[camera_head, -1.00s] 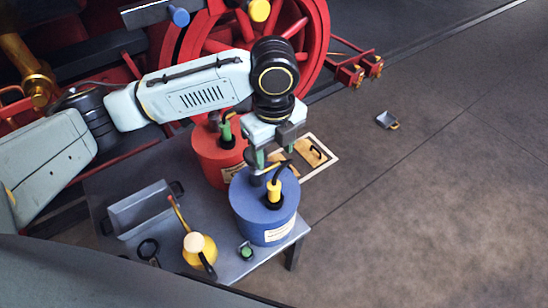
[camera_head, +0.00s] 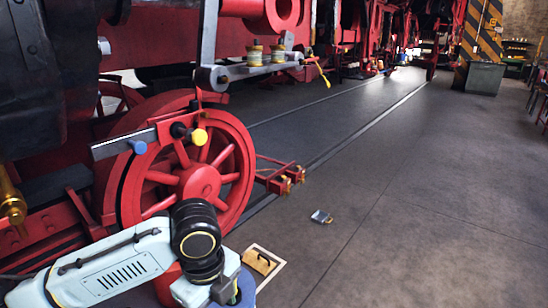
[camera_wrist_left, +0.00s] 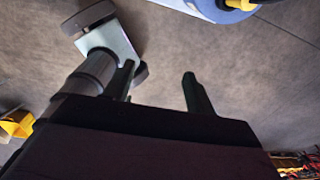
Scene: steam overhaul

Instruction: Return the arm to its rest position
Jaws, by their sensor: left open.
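A piece of the blue can (camera_wrist_left: 215,10) shows at the top of that view, apart from the fingers. My right gripper is in neither view.
The red can (camera_head: 172,286) is partly hidden behind my arm. The red locomotive wheel (camera_head: 200,180) stands behind my arm. A small grey object (camera_head: 321,217) lies on the floor; the floor (camera_head: 400,240) to the right is clear.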

